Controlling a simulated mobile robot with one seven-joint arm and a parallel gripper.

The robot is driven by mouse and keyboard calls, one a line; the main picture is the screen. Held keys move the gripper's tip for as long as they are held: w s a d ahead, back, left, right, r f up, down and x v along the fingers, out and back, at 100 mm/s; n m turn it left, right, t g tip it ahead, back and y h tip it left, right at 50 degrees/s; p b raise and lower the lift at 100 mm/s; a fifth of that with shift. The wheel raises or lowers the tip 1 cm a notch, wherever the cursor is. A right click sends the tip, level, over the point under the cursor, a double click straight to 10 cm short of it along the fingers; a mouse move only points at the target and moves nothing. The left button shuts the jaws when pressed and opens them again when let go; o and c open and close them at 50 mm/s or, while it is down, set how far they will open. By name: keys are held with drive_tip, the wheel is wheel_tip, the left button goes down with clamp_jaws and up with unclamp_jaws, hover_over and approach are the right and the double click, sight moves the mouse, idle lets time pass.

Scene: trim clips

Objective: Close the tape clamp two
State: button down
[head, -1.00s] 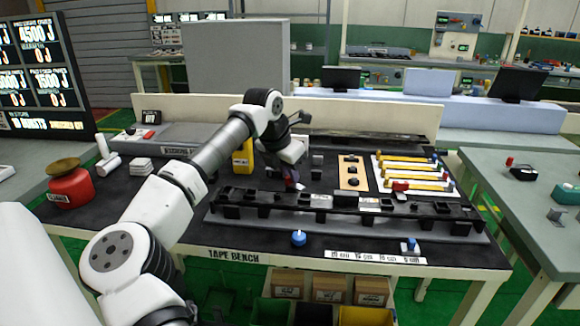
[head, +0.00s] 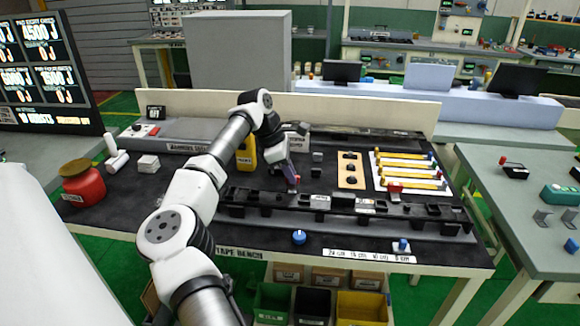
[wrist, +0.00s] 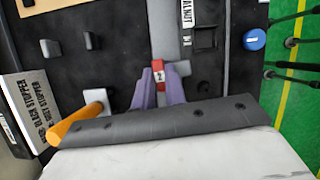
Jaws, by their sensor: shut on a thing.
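The red clamp piece marked 2 (wrist: 158,76) sits on a grey strip (wrist: 160,25) in the wrist view. My gripper (wrist: 160,85) has its two purple fingers on either side of this piece and is shut on it. In the head view my gripper (head: 292,182) is low at the back edge of the long black trim part (head: 400,209), left of its middle. The fingers largely hide the clamp there, and its lever angle cannot be told.
A blue knob (head: 299,237) stands on the bench in front of the trim. A wooden block with black knobs (head: 350,170) and a white board with yellow bars (head: 408,172) lie right of my gripper. A red pot (head: 83,182) stands at the left.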

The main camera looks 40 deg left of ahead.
drive_tip(key=shift+w+r+m+p, duration=0.1)
drive_tip(key=shift+m+p, duration=0.25)
drive_tip(key=shift+m, duration=0.25)
drive_tip(key=c, duration=1.4)
unclamp_jaws()
drive_tip(key=shift+c, duration=0.2)
drive_tip(key=shift+g, duration=0.3)
drive_tip(key=v, duration=1.3)
drive_tip(key=shift+a+r, duration=0.3)
